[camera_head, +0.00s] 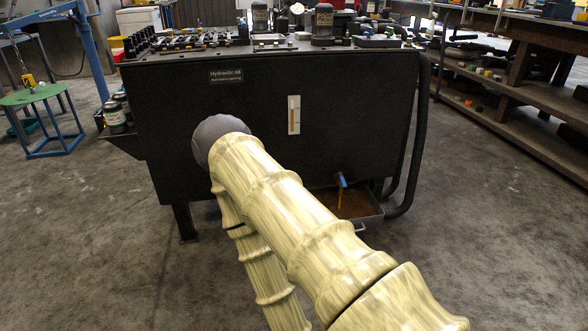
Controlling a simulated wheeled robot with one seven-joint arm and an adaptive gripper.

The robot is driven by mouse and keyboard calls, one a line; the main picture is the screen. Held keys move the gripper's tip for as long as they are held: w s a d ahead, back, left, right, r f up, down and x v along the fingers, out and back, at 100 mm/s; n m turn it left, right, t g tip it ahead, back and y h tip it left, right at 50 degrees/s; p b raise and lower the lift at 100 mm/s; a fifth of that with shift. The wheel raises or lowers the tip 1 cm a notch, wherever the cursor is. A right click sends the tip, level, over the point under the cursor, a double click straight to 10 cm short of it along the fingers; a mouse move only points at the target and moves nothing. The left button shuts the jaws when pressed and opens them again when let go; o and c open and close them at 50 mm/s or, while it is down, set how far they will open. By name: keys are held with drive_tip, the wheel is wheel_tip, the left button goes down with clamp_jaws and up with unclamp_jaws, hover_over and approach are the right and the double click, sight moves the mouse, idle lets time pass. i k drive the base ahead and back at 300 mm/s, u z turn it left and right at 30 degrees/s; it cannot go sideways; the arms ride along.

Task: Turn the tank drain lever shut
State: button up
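The tank (360,110) is a large dark hydraulic oil tank on legs. A blue drain lever (342,180) sticks out low on its front, right of centre. The lever looks steeply tilted, close to upright. A thin amber stream (339,199) falls below it into a drip tray (366,217) holding brownish liquid. My arm, in a pale yellow sleeve, crosses the view from the lower right to a grey joint in front of the tank, then folds back down. My gripper is not in view. My arm hides part of the tray's left side.
A sight gauge (294,115) and a label plate (226,76) are on the tank front. A thick black hose (418,140) runs down its right side. Shelving (520,110) stands at right, and a green round stool (32,95) at left. Bare floor lies at both sides.

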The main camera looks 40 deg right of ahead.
sight(344, 183)
drive_tip(key=z, duration=0.1)
drive_tip(key=i, duration=0.9)
drive_tip(key=z, duration=1)
drive_tip(key=i, duration=0.5)
drive_tip(key=z, duration=0.4)
